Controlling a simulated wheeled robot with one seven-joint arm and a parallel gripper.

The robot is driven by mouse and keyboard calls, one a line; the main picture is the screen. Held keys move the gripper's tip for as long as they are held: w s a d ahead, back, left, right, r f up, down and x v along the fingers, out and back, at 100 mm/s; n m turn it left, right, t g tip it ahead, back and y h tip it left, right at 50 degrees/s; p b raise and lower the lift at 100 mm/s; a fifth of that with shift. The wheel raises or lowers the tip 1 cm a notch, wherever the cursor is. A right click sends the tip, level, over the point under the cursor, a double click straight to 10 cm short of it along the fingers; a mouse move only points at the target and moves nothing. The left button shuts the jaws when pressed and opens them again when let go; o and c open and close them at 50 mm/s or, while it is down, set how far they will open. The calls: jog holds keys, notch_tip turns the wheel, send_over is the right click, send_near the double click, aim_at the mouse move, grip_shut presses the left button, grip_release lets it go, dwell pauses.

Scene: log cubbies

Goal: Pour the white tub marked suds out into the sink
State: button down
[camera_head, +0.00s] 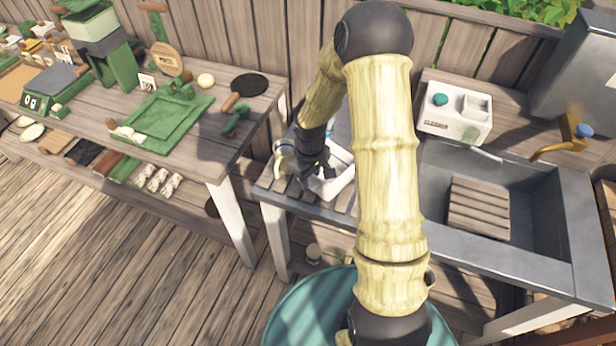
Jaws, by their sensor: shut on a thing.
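A white tub (334,186) stands on the slatted drainboard left of the sink, partly hidden behind my arm. I cannot read any marking on it from here. My gripper (322,172) is at the tub, shut on it, with the fingertips mostly hidden by the wrist and the tub's wall. The tub looks upright and low at the slats; I cannot tell if it touches them. The grey sink (437,204) is to the right, with a slatted wooden board (479,208) in its basin. My arm crosses between the tub and the sink in this view.
A brass tap (562,146) with a blue top stands at the sink's back right. A white cleaner caddy (454,117) sits on the ledge behind. A glass jar (283,157) is close to the gripper's left. The left table (215,150) holds green trays and tools.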

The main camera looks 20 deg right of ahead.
jog(key=shift+d+f, duration=0.15)
jog(key=shift+d, duration=0.1)
jog(key=c, duration=1.1)
grip_release()
jog(key=shift+a, duration=0.1)
jog(key=r+b, duration=0.1)
jog(key=r, duration=0.4)
jog(key=r+b, duration=0.1)
jog(key=r, duration=0.5)
jog(key=r+b, duration=0.1)
jog(key=r, duration=0.5)
jog(key=shift+w+r, duration=0.15)
jog(key=shift+w, duration=0.1)
jog(key=s+f+m+t, duration=0.1)
jog(key=s+m, duration=0.1)
jog(key=s, duration=0.3)
jog(key=s+f+m, duration=0.1)
jog(key=s+m, duration=0.1)
jog(key=s, duration=0.3)
jog(key=s+f+m+t, duration=0.1)
jog(key=s+m, duration=0.1)
jog(key=s, duration=0.2)
jog(key=shift+s+a+f+t, duration=0.2)
jog(key=shift+s+f+t, duration=0.1)
jog(key=shift+s+f, duration=0.1)
